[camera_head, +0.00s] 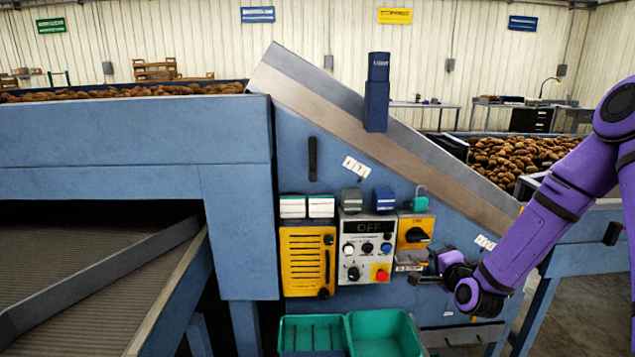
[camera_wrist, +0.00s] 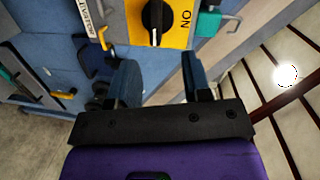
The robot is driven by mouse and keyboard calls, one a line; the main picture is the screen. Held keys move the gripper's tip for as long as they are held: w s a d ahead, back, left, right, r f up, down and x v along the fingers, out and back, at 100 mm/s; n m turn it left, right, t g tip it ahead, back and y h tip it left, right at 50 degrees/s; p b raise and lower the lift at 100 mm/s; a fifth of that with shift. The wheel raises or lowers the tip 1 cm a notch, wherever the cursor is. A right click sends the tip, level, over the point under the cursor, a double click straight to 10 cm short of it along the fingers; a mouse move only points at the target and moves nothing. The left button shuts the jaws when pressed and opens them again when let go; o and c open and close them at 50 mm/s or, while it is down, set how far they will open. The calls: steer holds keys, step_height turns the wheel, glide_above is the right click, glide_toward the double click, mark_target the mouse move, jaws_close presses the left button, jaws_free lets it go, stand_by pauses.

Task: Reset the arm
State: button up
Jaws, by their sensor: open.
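My purple arm comes in from the right in the head view. My gripper (camera_head: 418,280) is in front of the blue machine's side, just below the yellow switch box (camera_head: 415,235) with its black rotary knob. In the wrist view my gripper (camera_wrist: 160,84) has its two fingers spread with nothing between them. The yellow switch box (camera_wrist: 174,22) is beyond the fingertips, its knob near an "ON" mark. I cannot tell how far the fingertips are from the box.
A grey control panel (camera_head: 367,249) reads "OFF" and has a red button. A yellow slotted box (camera_head: 307,262) is left of it. Green bins (camera_head: 312,335) sit below. A sloping conveyor (camera_head: 330,105) rises leftward above. Potatoes (camera_head: 510,157) lie at right behind my arm.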

steer(key=s+a+r+n+g+h, duration=0.1)
steer(key=s+r+n+g, duration=0.3)
steer(key=r, duration=0.5)
steer(key=s+a+r+n+g, duration=0.1)
steer(key=s+r+n+g, duration=0.2)
steer(key=s+r+n, duration=0.4)
steer(key=s+r+n+g, duration=0.1)
steer(key=s+r, duration=0.5)
steer(key=s, duration=0.7)
steer(key=s+r+n+g, duration=0.2)
steer(key=s+r, duration=0.4)
steer(key=s, duration=0.7)
steer(key=shift+a+n+g, duration=0.3)
steer(key=shift+g, duration=0.4)
